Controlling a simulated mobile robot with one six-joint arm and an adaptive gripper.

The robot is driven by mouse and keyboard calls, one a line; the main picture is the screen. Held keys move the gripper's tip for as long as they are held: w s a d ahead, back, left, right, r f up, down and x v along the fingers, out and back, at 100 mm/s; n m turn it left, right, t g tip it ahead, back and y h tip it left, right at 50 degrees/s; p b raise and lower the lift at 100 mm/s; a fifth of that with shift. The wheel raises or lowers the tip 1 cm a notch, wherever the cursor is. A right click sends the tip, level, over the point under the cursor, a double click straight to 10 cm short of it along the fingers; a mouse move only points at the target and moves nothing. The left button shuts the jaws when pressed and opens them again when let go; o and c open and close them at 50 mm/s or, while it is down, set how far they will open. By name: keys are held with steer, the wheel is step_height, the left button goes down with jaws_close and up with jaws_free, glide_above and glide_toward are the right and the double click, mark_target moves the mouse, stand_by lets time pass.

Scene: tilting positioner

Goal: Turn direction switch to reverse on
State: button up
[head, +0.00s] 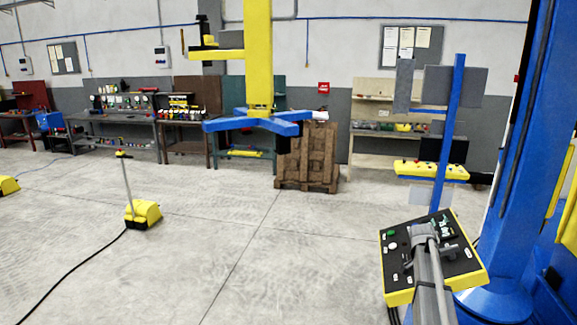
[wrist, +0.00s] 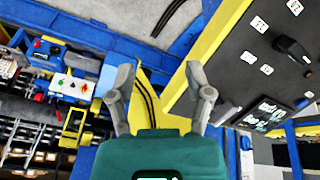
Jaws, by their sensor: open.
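The control panel (head: 471,277) is a tilted yellow box with a black face, at the lower right of the head view. Its face carries a green button (head: 391,233), a white button (head: 393,246) and white labels. My gripper is in front of it and covers its middle. In the wrist view the panel (wrist: 238,72) fills the upper right, with a black switch handle (wrist: 292,47) among the labels; I cannot read which switch it is. My gripper (wrist: 160,75) is open and empty, its fingers left of the panel face and apart from the handle.
A blue column (head: 515,150) stands right of the panel. A yellow post with blue arms (head: 258,122) hangs mid-view. A yellow foot pedal unit (head: 144,214) with a cable lies on the floor. Workbenches line the back wall. The floor left of the panel is mostly clear.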

steer(key=s+a+f+n+y+b, duration=0.1)
steer(key=s+a+f+n+b, duration=0.3)
steer(key=s+a, duration=0.4)
steer(key=s+a+f+n+y+b, duration=0.1)
steer(key=s+a+f+n+b, duration=0.3)
steer(key=s+a, duration=0.4)
steer(key=s+a+f+n+y+b, duration=0.1)
steer(key=s+a+f+n+b, duration=0.3)
steer(key=s+a, duration=0.5)
steer(key=a+f+n, duration=0.2)
steer(key=a, duration=0.5)
steer(key=shift+a+f+n+y, duration=0.15)
steer(key=shift+n+y, duration=0.15)
steer(key=shift+y, duration=0.1)
